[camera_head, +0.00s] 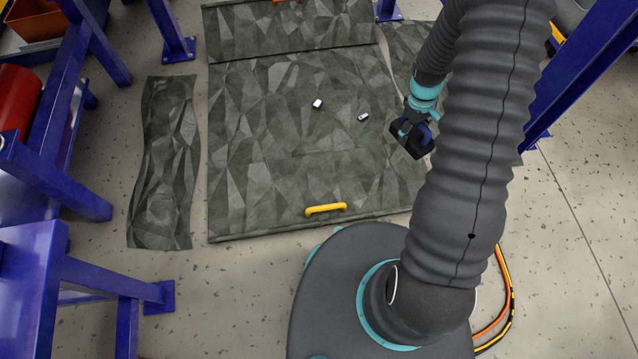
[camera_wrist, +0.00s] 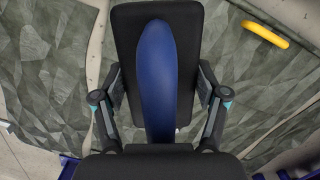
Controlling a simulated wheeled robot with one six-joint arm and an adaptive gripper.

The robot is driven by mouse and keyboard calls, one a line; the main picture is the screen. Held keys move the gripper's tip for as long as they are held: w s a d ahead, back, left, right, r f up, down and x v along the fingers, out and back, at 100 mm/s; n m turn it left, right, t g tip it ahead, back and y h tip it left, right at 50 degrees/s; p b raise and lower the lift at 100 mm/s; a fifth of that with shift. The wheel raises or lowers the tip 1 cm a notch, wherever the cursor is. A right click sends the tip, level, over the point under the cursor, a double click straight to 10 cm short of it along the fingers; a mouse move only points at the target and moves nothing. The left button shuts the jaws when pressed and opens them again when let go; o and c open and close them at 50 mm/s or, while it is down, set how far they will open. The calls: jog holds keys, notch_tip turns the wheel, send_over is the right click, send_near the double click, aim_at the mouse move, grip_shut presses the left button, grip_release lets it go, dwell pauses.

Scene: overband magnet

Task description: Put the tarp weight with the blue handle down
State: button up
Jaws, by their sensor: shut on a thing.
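The tarp weight is a black block (camera_head: 408,142) with a blue handle (camera_wrist: 158,75). My gripper (camera_head: 416,126) is shut on the blue handle, with one finger on each side of it in the wrist view. In the head view the weight is over the right edge of the large grey-green tarp (camera_head: 260,190) and looks tilted. I cannot tell whether its underside touches anything. My arm hides part of the tarp's right side.
A yellow handle (camera_head: 326,210) lies at the tarp's front edge. Two small white objects (camera_head: 317,104) (camera_head: 363,117) lie on the tarp. A narrow tarp strip (camera_head: 165,160) lies left. Blue steel frames (camera_head: 60,180) stand at left and right. Bare floor (camera_head: 230,275) shows in front.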

jog(key=d+f+n, duration=0.1)
jog(key=s+d+f+n+b, duration=0.1)
jog(key=d+f+n, duration=0.3)
jog(key=shift+s, duration=0.3)
jog(key=s+d+f+n+t+b, duration=0.1)
jog(key=s+d+f+n+b, duration=0.1)
jog(key=f+n, duration=0.5)
jog(key=shift+s+d+n+h, duration=0.3)
jog(key=shift+s+d+n, duration=0.5)
jog(key=shift+d, duration=0.55)
jog(key=b, duration=0.1)
send_over(397, 171)
jog(key=f, duration=0.7)
jog(key=shift+a+f, duration=0.1)
jog(key=shift+a, duration=0.15)
jog(key=shift+w+f+b, duration=0.1)
jog(key=shift+f+b, duration=0.85)
jog(key=shift+f, duration=1)
jog(key=shift+f, duration=0.15)
jog(key=o, duration=1.8)
